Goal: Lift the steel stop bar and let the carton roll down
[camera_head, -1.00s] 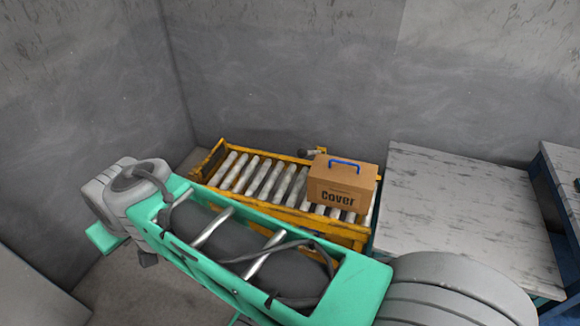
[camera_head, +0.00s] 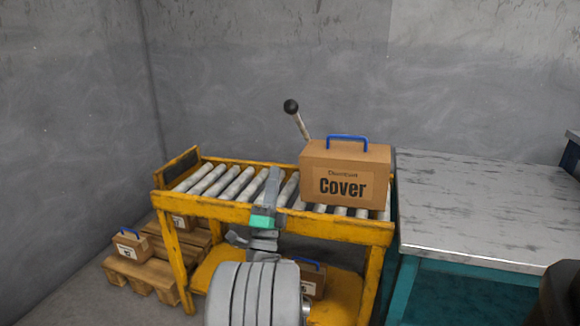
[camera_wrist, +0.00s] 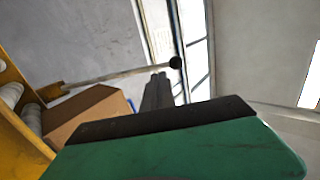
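The carton (camera_head: 345,175), brown with a blue handle and the word "Cover", sits upright on the right end of the roller conveyor (camera_head: 245,208). A pale steel bar with a black ball knob (camera_head: 297,117) rises behind the carton's left edge, tilted left; its lower end is hidden. My gripper (camera_head: 272,177) is upright at the conveyor's front, left of the carton and apart from it. In the wrist view its fingers (camera_wrist: 158,80) look together, with nothing visible between them. The bar (camera_wrist: 120,75) and knob appear beyond the fingertips, and the carton (camera_wrist: 85,115) is at left.
A grey-topped table (camera_head: 480,205) with teal legs stands right of the conveyor. Small cartons (camera_head: 132,245) rest on a wooden pallet (camera_head: 140,275) at lower left, and another (camera_head: 312,280) is on the conveyor's lower shelf. Walls stand behind and at left.

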